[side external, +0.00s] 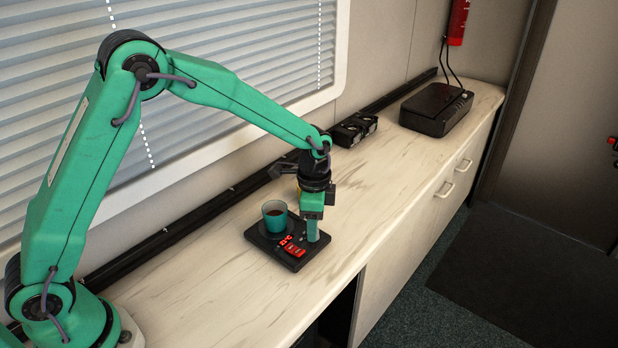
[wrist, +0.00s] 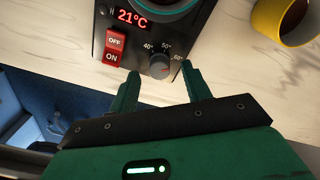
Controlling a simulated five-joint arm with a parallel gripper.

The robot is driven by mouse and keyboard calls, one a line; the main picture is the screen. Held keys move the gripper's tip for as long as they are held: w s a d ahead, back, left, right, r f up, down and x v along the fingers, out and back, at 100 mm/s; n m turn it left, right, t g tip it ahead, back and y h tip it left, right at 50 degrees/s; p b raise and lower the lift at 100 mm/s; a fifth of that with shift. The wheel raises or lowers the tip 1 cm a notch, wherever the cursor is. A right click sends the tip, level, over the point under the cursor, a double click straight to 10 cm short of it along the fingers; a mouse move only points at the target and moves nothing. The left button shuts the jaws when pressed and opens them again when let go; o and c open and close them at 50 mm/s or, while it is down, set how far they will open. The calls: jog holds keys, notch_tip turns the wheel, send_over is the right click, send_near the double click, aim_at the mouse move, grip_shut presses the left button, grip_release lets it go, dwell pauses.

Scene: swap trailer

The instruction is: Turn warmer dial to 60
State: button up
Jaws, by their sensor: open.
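The black warmer (side external: 262,240) sits on the counter with a teal cup (side external: 275,218) of dark liquid on its plate. Its red display (wrist: 132,18) reads 21°C in the wrist view. My gripper (wrist: 160,72) is open, with one fingertip on each side of the dial and a visible gap to each. In the side view my gripper (side external: 313,236) points down over the warmer's near right corner and hides the dial.
A red OFF/ON switch (wrist: 115,48) lies left of the dial. A yellow mug (wrist: 286,20) stands to the right in the wrist view. A black box (side external: 436,108) and a dark socket unit (side external: 355,130) are farther back. The counter's front edge (side external: 352,266) is close to the warmer.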

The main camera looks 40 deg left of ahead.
notch_tip(320, 180, up, 7)
jog(key=shift+f, duration=0.2)
dwell(0.5)
jog(key=s+a+r+n+t, duration=0.3)
jog(key=s+a+r+n, duration=0.3)
jog(key=s+r, duration=0.5)
jog(key=s+a+r+n+t, duration=0.1)
jog(key=s+a+n, duration=0.1)
jog(key=s, duration=0.5)
jog(key=s+a+r+n+t, duration=0.1)
jog(key=s+a+n, duration=0.2)
jog(key=s, duration=0.4)
jog(key=shift+s+a+r+t, duration=0.15)
jog(key=shift+a+r+t, duration=0.05)
jog(key=shift+t, duration=0.1)
